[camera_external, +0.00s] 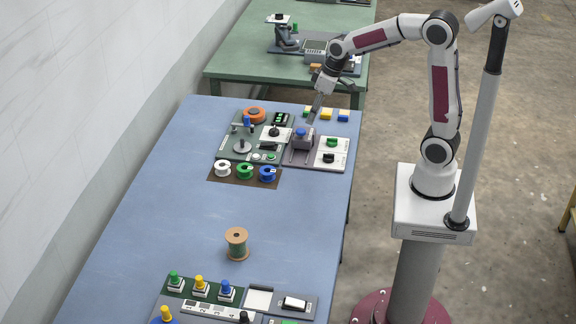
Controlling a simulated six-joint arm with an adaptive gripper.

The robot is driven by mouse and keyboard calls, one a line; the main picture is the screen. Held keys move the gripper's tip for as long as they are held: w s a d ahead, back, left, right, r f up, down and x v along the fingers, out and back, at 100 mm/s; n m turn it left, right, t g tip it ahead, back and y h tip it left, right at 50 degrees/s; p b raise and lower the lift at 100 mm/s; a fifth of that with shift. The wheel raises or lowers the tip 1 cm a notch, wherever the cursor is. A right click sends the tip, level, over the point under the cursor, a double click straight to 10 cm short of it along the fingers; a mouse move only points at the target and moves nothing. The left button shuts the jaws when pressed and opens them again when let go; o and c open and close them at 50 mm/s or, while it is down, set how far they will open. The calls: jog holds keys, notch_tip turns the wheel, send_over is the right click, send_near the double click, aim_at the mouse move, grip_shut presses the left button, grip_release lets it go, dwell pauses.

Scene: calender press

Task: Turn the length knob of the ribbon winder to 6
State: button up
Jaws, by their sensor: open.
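A dark green panel device (228,146) stands at the far end of the blue table and looks like the ribbon winder. It carries an orange ring (254,114), a grey disc with a blue-topped post, and a small display with green digits (281,118). A black knob (274,131) sits on a white dial plate on this panel and looks like the length knob. Its setting and the digits are too small to read. My gripper (318,109) points down, open and empty, near the table's far right edge, to the right of the knob and apart from it.
A grey press-like unit (302,140) with a blue top and a white plate with green and black knobs (332,153) stand right of the panel. Coloured blocks (326,114) lie behind. Spools (245,171) stand in front. The table's middle is mostly clear.

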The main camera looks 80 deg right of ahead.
aim_at(274, 128)
jog(key=w+d+f, duration=0.3)
jog(key=w, duration=0.1)
jog(key=w+d+f, duration=0.4)
jog(key=shift+d, duration=0.1)
jog(key=shift+n+t, duration=0.5)
jog(key=shift+n, duration=0.2)
jog(key=w, duration=0.1)
jog(key=w+d, duration=0.1)
jog(key=w, duration=0.1)
jog(key=w+d, duration=0.1)
jog(key=shift+w+d+r, duration=0.15)
jog(key=shift+w+r, duration=0.05)
jog(key=shift+w, duration=0.05)
jog(key=shift+f, duration=0.1)
jog(key=shift+x, duration=3.85)
jog(key=shift+c, duration=0.5)
jog(key=c, duration=1)
